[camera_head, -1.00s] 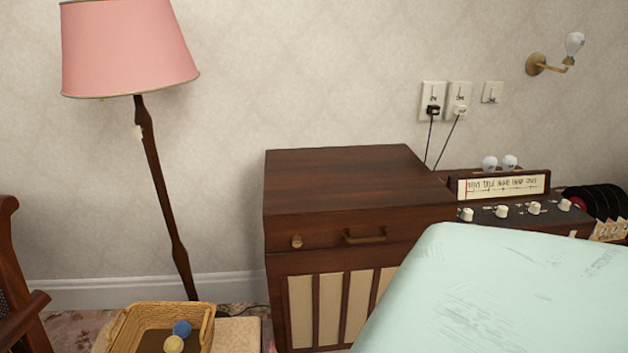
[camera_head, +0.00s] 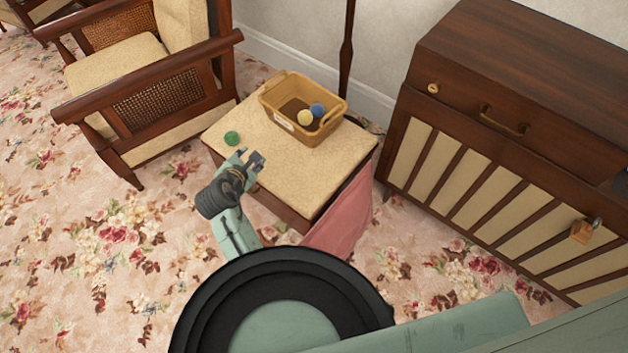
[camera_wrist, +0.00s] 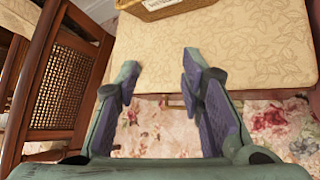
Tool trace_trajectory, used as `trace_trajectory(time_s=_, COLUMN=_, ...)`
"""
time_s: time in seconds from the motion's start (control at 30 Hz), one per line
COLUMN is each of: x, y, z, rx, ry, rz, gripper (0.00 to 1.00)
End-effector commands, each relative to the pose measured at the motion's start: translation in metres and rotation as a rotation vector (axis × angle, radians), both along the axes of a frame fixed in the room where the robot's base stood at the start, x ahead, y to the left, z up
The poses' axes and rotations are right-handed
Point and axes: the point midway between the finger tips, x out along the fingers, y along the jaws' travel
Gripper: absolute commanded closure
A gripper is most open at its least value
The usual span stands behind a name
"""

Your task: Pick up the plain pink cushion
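A plain pink item (camera_head: 342,218), which looks like the cushion, leans upright against the right side of the low cream-topped stool (camera_head: 335,160). Its lower part is hidden behind my arm. My gripper (camera_head: 254,162) is over the stool's near left edge, to the left of the pink item and apart from it. In the wrist view my gripper (camera_wrist: 160,72) has its fingers spread with nothing between them. The stool's patterned top (camera_wrist: 225,45) lies beyond the fingertips. I cannot make out the pink item in the wrist view.
A basket (camera_head: 275,108) with a blue ball (camera_head: 318,110) and a yellow ball (camera_head: 305,118) stands on the stool. A green ball (camera_head: 232,138) lies near its left corner. A wooden armchair (camera_head: 160,95) is left, a wooden cabinet (camera_head: 480,150) right. Floral carpet (camera_head: 80,240) lies open at left.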

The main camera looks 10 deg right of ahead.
Motion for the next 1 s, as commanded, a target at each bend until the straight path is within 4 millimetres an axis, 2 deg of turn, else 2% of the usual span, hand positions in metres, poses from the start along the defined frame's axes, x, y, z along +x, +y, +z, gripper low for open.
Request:
trace_trajectory(time_s=0.03, x=-0.024, y=-0.036, z=-0.032, rx=-0.11, ry=0.121, rz=-0.031, gripper=0.65)
trace_trajectory(time_s=0.1, x=-0.057, y=-0.078, z=-0.065, rx=-0.246, ry=0.276, rz=-0.055, gripper=0.65)
trace_trajectory(time_s=0.2, x=-0.098, y=-0.119, z=-0.095, rx=-0.377, ry=0.456, rz=-0.07, gripper=0.65)
trace_trajectory(time_s=0.33, x=-0.13, y=-0.147, z=-0.113, rx=-0.461, ry=0.589, rz=-0.076, gripper=0.65)
trace_trajectory(time_s=0.47, x=-0.133, y=-0.162, z=-0.126, rx=-0.482, ry=0.625, rz=-0.076, gripper=0.65)
trace_trajectory(time_s=0.7, x=-0.12, y=-0.184, z=-0.15, rx=-0.48, ry=0.621, rz=-0.075, gripper=0.65)
trace_trajectory(time_s=0.87, x=-0.116, y=-0.191, z=-0.156, rx=-0.48, ry=0.619, rz=-0.075, gripper=0.65)
trace_trajectory(time_s=1.0, x=-0.106, y=-0.205, z=-0.166, rx=-0.478, ry=0.62, rz=-0.077, gripper=0.65)
